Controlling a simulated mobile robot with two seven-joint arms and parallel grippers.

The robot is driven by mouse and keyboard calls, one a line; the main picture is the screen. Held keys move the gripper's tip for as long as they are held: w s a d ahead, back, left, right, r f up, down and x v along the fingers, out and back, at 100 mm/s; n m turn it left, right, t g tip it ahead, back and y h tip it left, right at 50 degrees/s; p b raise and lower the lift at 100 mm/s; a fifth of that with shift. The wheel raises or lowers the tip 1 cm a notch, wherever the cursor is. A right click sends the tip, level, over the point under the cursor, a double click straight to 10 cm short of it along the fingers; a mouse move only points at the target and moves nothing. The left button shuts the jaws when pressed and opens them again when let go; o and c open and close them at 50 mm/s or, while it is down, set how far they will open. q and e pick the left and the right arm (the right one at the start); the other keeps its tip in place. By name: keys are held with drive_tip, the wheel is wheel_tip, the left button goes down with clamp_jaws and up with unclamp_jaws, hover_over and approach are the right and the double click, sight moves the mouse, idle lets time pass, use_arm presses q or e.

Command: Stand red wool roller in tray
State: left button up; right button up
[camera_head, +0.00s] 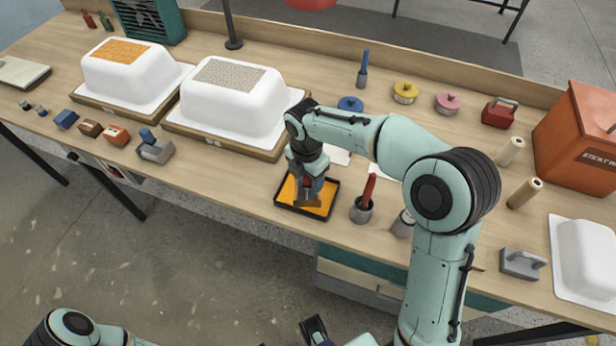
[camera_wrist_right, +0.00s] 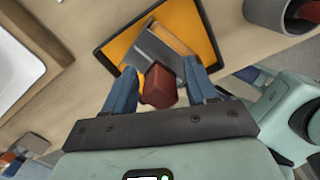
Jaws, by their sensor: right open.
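The tray (camera_head: 325,208) is shallow, with a black rim and an orange-yellow floor, near the bench's front edge. It also shows in the right wrist view (camera_wrist_right: 204,33). My right gripper (camera_head: 307,184) is over it, jaws apart. In the right wrist view its blue fingers (camera_wrist_right: 163,88) stand on either side of a red-brown handle (camera_wrist_right: 158,85). This handle belongs to a tool with a grey and tan head (camera_wrist_right: 150,48) at the tray. Whether it is the red wool roller, and whether the fingers touch it, I cannot tell.
A grey cup (camera_head: 361,212) with a red-handled tool stands right of the tray, with another cup beside it. White tub shells (camera_head: 232,105) on wooden boards are behind left. A red box (camera_head: 580,140) stands at right. Bare bench lies left of the tray.

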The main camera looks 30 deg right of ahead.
use_arm(q)
drive_tip(key=shift+w+r+p, duration=0.2)
drive_tip(key=shift+r+p, duration=0.25)
drive_tip(key=shift+r, duration=0.05)
drive_tip(key=shift+w+r+p, duration=0.15)
drive_tip(key=shift+r+p, duration=0.3)
drive_tip(key=shift+r, duration=0.05)
use_arm(e)
drive_tip(key=r, duration=1.1)
drive_tip(key=shift+a+r, duration=0.25)
drive_tip(key=shift+r, duration=0.05)
use_arm(q)
drive_tip(key=shift+s, duration=0.1)
use_arm(e)
drive_tip(key=shift+s, duration=0.1)
